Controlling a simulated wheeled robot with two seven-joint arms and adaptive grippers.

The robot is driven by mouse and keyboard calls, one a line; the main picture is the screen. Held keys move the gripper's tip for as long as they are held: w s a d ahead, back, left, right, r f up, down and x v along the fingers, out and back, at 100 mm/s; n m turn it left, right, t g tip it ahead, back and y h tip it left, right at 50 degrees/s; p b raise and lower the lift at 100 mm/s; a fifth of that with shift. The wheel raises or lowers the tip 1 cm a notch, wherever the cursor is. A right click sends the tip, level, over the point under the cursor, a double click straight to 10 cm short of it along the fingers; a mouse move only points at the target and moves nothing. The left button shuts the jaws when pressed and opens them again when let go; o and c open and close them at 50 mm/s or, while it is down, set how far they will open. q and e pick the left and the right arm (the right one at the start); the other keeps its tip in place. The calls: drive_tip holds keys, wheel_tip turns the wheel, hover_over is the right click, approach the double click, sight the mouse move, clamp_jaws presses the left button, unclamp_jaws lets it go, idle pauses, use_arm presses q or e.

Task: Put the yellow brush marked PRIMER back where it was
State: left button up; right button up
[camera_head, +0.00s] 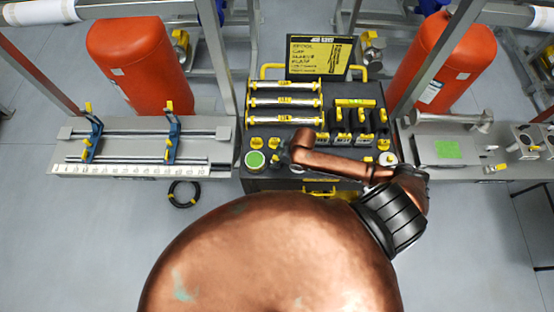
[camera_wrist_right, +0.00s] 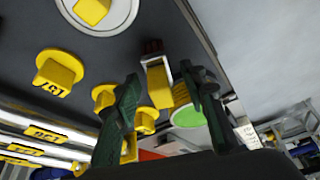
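The right gripper (camera_wrist_right: 160,72) shows as two dark green fingers in the right wrist view, spread apart. A yellow piece (camera_wrist_right: 158,88) with a pale metal edge and a dark reddish end lies between the fingertips, with a visible gap on each side. It looks like a brush, but I cannot read PRIMER on it. A green disc (camera_wrist_right: 188,115) is close beside it; it also shows on the black bench top in the head view (camera_head: 255,160). In the head view my copper right arm reaches over the bench front and hides most of the gripper. My left gripper is not in view.
The black bench (camera_head: 247,184) holds silver tubes with yellow labels (camera_head: 285,102), yellow-marked blocks (camera_head: 360,138) and a black sign (camera_head: 320,54). Grey side tables flank it, with blue clamps (camera_head: 172,135) at left. Red cylinders (camera_head: 140,60) stand behind. A black cable coil (camera_head: 184,194) lies on the floor.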

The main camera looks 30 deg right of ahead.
drive_tip(key=v, duration=1.2)
drive_tip(key=shift+r, duration=0.15)
drive_tip(key=shift+w+a, duration=0.15)
